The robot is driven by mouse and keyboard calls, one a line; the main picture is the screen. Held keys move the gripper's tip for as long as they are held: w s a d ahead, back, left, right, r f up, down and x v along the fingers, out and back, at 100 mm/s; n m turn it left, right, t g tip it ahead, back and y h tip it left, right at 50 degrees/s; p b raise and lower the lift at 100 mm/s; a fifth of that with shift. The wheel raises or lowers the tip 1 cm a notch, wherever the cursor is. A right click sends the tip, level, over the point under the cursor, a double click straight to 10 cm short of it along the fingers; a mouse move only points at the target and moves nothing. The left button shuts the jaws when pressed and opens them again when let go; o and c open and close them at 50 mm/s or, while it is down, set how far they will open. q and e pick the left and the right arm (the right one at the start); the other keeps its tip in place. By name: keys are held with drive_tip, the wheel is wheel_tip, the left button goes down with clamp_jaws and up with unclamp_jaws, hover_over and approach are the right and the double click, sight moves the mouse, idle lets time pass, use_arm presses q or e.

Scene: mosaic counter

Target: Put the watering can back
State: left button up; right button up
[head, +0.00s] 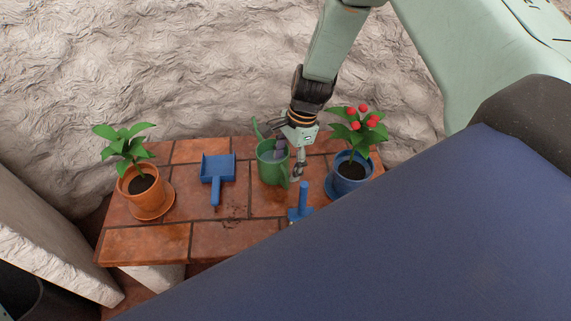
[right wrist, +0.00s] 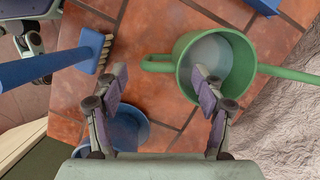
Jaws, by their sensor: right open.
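The green watering can (head: 268,174) stands upright on the brick counter in the head view, between the blue dustpan and the blue flower pot. Its spout points to the back left and its handle to the front right. My right gripper (head: 290,161) is open at the can from above. In the right wrist view the can (right wrist: 184,78) is at upper right, with its handle (right wrist: 155,63) between the spread fingers (right wrist: 162,78). One finger overlaps the can's opening; the other is beyond the handle. I cannot tell whether they touch it.
A blue dustpan (head: 217,170) lies left of the can, near some spilled soil (head: 233,216). A blue brush (head: 301,207) is in front. A plant in an orange pot (head: 140,185) stands left; a red-flowered plant in a blue pot (head: 345,184) stands right. A rough wall (head: 180,70) is behind.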

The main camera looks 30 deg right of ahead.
drive_tip(key=p+v, duration=0.4)
drive_tip(key=v, duration=0.6)
drive_tip(key=shift+p, duration=0.35)
drive_tip(key=shift+s, duration=0.1)
